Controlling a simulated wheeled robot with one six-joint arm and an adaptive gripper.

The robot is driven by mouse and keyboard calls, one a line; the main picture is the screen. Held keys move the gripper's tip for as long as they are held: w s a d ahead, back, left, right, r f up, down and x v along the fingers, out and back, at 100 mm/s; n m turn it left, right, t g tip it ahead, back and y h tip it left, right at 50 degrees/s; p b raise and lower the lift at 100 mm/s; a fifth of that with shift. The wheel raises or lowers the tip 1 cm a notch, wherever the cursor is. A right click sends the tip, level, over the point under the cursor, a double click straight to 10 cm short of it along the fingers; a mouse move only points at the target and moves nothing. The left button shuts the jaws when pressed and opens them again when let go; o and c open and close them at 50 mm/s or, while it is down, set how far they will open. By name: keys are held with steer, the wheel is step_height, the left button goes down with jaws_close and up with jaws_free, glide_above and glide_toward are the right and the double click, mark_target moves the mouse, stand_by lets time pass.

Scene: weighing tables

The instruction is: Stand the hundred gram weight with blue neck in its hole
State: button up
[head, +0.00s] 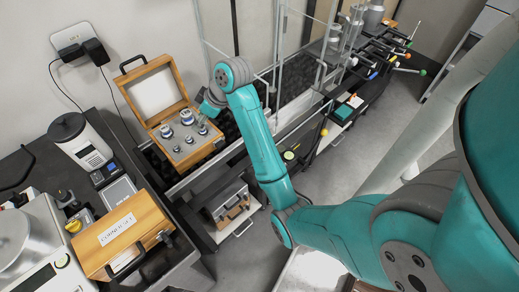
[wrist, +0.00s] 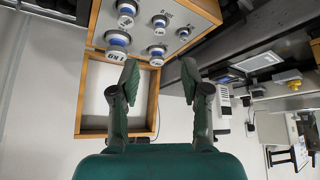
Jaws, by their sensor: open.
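An open wooden weight case (head: 208,150) stands on the dark table, its pale-lined lid (head: 152,92) raised at the back. Several silver weights with blue necks stand in its grey insert, among them a large one (head: 187,117) and another (head: 166,131); they also show in the wrist view, with a large one (wrist: 118,40) at the left. The labels are too small to read surely, so I cannot tell which is the hundred gram weight, nor see an empty hole. My gripper (wrist: 160,75) is open and empty, apart from the weights; in the head view it is above the case's right side.
A closed wooden case (head: 152,213), a white device (head: 82,142) and a balance (head: 40,240) stand to the left. Glass panels (head: 300,60) rise right of the case. A wall socket with black plugs (head: 78,45) is behind.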

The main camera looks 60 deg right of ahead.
steer(key=s+a+f+m+t+h, duration=0.2)
steer(key=s+a+f+m+t, duration=0.2)
steer(key=s+a+f, duration=1.1)
steer(key=s+a+r+t, duration=0.1)
steer(key=s+r, duration=0.3)
steer(key=s, duration=0.4)
steer(key=s+a+r+t, duration=0.2)
steer(key=s+r, duration=0.2)
steer(key=s, duration=0.4)
steer(key=s+a+r+t, duration=0.1)
steer(key=s+r, duration=0.3)
steer(key=s, duration=0.5)
steer(key=shift+a+r+t, duration=0.3)
steer(key=shift+a, duration=0.15)
steer(key=shift+w, duration=0.1)
